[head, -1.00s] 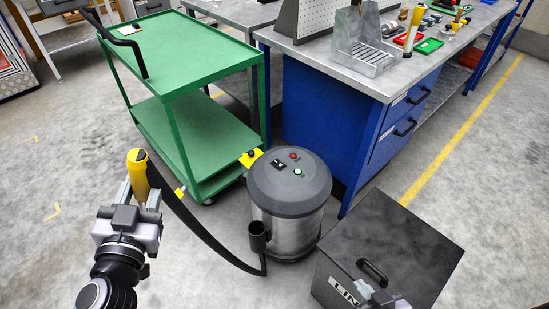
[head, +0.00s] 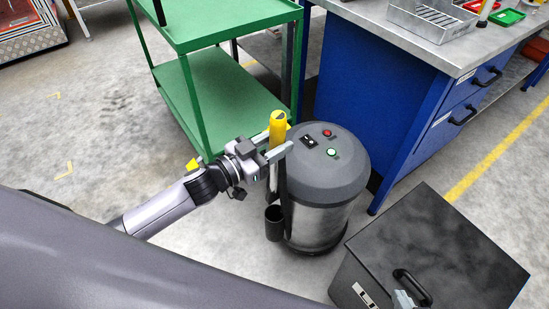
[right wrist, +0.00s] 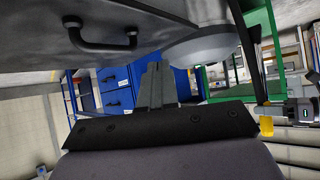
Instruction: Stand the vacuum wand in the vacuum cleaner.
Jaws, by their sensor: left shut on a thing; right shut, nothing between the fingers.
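The vacuum cleaner (head: 325,165) is a steel drum with a dark grey lid, just right of the wand. A dark open cup (head: 274,222) sits at its left side. The wand's tube runs down behind this cup, and its lower end is hidden. My right gripper (head: 405,299) is shut and empty over the dark box; its fingers show in the right wrist view (right wrist: 155,86).
The dark box (head: 440,250) with a black handle stands right of the cleaner. A green cart (head: 225,85) stands behind the wand, and a blue workbench (head: 365,90) behind the cleaner. Floor to the left is open.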

